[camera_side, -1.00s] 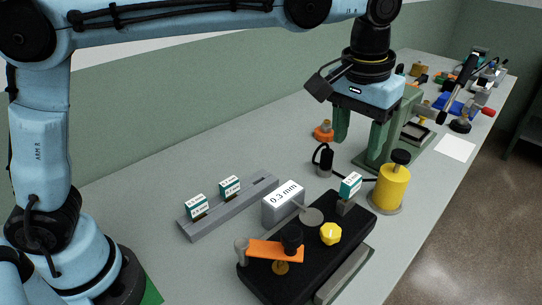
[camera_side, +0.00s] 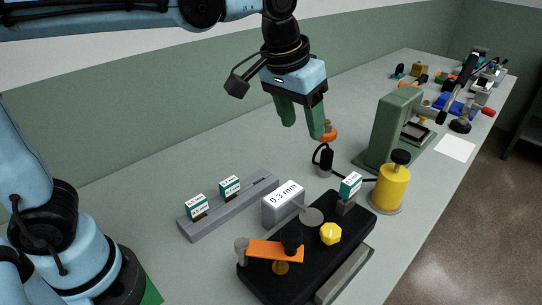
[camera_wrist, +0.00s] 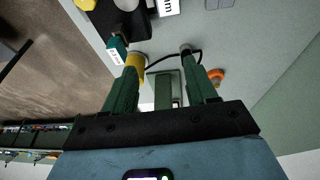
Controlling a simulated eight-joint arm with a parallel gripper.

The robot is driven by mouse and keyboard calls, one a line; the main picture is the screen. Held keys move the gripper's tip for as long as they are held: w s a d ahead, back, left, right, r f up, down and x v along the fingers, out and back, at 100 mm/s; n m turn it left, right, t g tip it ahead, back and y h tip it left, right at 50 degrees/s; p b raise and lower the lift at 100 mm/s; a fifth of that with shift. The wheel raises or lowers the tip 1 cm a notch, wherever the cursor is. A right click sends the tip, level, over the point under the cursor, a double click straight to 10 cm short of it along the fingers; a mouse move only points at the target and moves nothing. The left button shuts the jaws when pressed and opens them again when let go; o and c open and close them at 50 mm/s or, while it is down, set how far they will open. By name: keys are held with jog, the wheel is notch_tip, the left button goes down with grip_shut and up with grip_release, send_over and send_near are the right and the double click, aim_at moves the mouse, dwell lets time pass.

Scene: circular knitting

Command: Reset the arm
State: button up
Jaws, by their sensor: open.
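My gripper (camera_side: 301,115) hangs in the air above the back part of the bench in the side view, its two green fingers apart with nothing between them. In the wrist view my gripper (camera_wrist: 162,92) also shows open and empty, with the bench below. The fingers are clear of all objects on the bench.
A black fixture (camera_side: 262,275) carries an orange lever (camera_side: 268,249), a yellow knob (camera_side: 330,233) and a teal-labelled piece (camera_side: 350,186). Near it are a grey 0.3 mm block (camera_side: 283,205), a slotted rack (camera_side: 235,209), a yellow cylinder (camera_side: 392,188) and a green stand (camera_side: 389,130).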

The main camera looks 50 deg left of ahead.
jog(key=s+a+f+t, duration=0.1)
jog(key=s+a+f, duration=0.2)
jog(key=a, duration=0.1)
jog(key=s+a+f+t, duration=0.1)
jog(key=s+a+f, duration=0.1)
jog(key=s+a, duration=0.1)
jog(key=s+a+f+t, duration=0.1)
jog(key=s+a+f, duration=0.2)
jog(key=a, duration=0.1)
jog(key=shift+s+a+f+t+y, duration=0.25)
jog(key=shift+a+f+t+y, duration=0.05)
jog(key=shift+a+f+t, duration=0.1)
jog(key=shift+r, duration=0.1)
